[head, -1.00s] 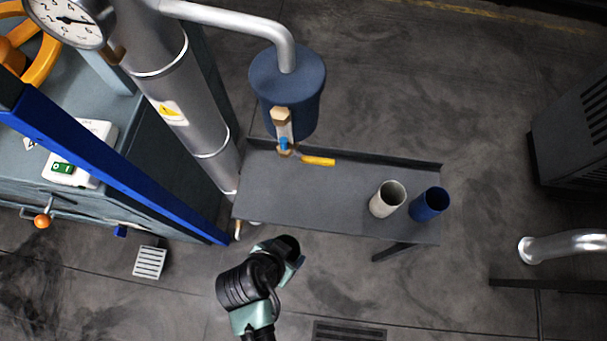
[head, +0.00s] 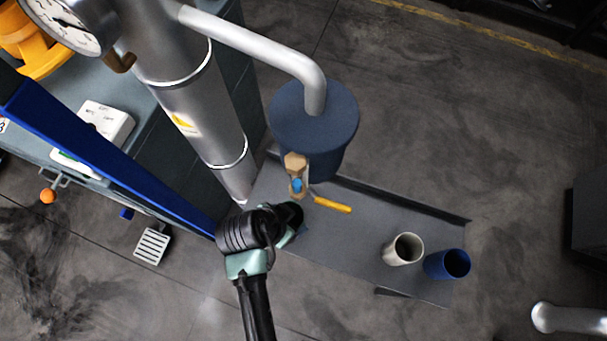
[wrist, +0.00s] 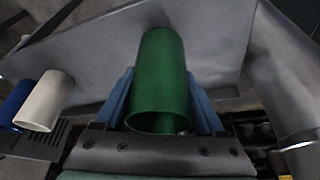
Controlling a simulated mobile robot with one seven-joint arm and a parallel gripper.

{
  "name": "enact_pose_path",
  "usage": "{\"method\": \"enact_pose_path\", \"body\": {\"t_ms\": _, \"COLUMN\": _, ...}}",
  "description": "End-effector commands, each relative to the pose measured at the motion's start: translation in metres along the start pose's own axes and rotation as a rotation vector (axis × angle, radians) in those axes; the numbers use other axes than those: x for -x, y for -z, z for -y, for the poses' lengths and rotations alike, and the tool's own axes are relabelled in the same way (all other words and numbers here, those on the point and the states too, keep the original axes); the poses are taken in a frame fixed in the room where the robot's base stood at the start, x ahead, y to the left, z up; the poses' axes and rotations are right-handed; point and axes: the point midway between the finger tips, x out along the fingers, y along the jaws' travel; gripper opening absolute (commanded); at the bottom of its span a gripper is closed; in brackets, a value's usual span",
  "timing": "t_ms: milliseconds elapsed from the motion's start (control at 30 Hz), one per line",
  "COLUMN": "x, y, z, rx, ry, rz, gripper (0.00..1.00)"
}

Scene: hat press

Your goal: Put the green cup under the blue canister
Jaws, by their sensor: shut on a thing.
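The green cup (wrist: 161,80) shows in the wrist view between the two blue fingers of my gripper (wrist: 164,100), which is shut on it. Its open rim faces the camera. In the head view my gripper (head: 296,226) is at the left part of the shelf's front edge, and my wrist hides the green cup. The blue canister (head: 322,122) hangs from a bent silver pipe above the shelf's back left. A brass tap with a blue part (head: 296,176) and a yellow lever (head: 331,204) is at its front. My gripper is in front of the canister and tap.
The grey shelf (head: 352,240) carries a white cup (head: 403,249) and a blue cup (head: 448,264) at its right end. A thick silver column (head: 205,105) stands left of the canister. A blue beam (head: 110,155) slants beside my arm. The shelf's middle is clear.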

Motion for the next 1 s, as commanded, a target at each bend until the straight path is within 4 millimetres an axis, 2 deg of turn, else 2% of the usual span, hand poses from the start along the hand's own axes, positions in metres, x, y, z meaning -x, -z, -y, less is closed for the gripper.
{"method": "enact_pose_path", "body": {"t_ms": 167, "x": -0.005, "y": 0.014, "z": 0.001, "rx": 0.0, "ry": 0.0, "rz": -0.001, "gripper": 0.1}}
{"method": "enact_pose_path", "body": {"t_ms": 433, "x": -0.023, "y": 0.056, "z": 0.0, "rx": -0.002, "ry": 0.0, "rz": -0.002, "gripper": 0.1}}
{"method": "enact_pose_path", "body": {"t_ms": 533, "x": -0.034, "y": 0.046, "z": 0.0, "rx": 0.001, "ry": -0.001, "rz": 0.001, "gripper": 0.1}}
{"method": "enact_pose_path", "body": {"t_ms": 933, "x": -0.039, "y": 0.044, "z": 0.0, "rx": 0.001, "ry": 0.001, "rz": 0.0, "gripper": 0.1}}
{"method": "enact_pose_path", "body": {"t_ms": 967, "x": -0.038, "y": 0.044, "z": 0.0, "rx": 0.001, "ry": 0.001, "rz": 0.001, "gripper": 0.75}}
{"method": "enact_pose_path", "body": {"t_ms": 1000, "x": -0.038, "y": 0.044, "z": 0.0, "rx": 0.001, "ry": 0.001, "rz": 0.001, "gripper": 0.82}}
